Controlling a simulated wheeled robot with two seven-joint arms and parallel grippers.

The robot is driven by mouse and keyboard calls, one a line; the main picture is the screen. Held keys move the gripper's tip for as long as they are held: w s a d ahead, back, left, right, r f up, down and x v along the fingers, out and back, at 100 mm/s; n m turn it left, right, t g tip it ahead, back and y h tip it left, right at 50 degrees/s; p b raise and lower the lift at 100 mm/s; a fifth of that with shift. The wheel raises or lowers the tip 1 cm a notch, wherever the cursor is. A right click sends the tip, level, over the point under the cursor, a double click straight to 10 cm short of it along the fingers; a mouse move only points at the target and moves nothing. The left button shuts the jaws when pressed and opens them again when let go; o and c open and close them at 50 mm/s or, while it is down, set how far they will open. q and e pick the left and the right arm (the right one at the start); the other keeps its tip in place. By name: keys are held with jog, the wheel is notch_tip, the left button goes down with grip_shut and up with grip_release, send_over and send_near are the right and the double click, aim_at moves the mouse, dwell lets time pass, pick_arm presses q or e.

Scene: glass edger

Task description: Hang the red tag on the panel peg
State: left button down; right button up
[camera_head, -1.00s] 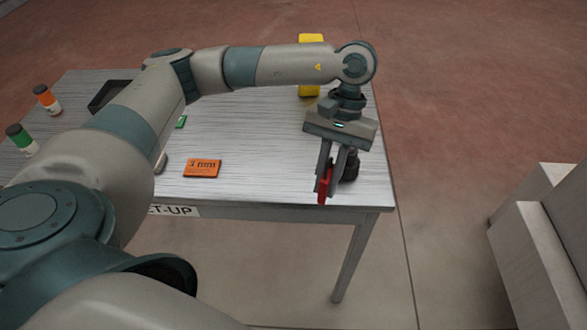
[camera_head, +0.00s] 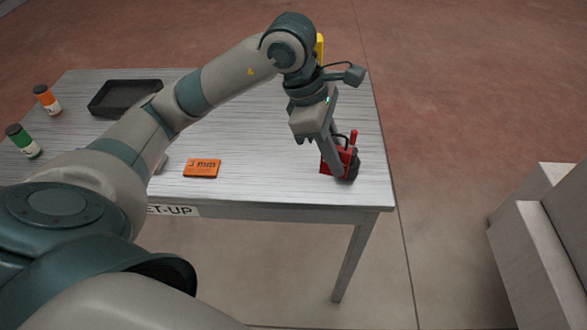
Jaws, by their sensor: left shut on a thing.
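My left gripper (camera_head: 337,166) is shut on the red tag (camera_head: 346,157) above the right front part of the table. The tag's red surface shows on both sides of the fingers, with a narrow red part sticking up at the right. The fingers hide part of it. A dark object behind the tag is mostly hidden, and I cannot tell whether the tag touches it. I see no panel peg in this view. My right gripper is not in view.
A yellow object (camera_head: 319,48) is partly behind my arm. A pale grey block-like structure (camera_head: 530,245) stands at the right, across open floor.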

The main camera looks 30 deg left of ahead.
pick_arm(q)
jog(key=shift+w+a+r+n+t, duration=0.15)
jog(key=shift+r+n+t, duration=0.1)
jog(key=shift+n, duration=0.5)
jog(key=shift+a+r+n+t, duration=0.15)
jog(key=shift+r+n+t, duration=0.1)
jog(key=shift+n, duration=0.5)
jog(key=shift+a+y, duration=0.1)
jog(key=shift+y, duration=0.2)
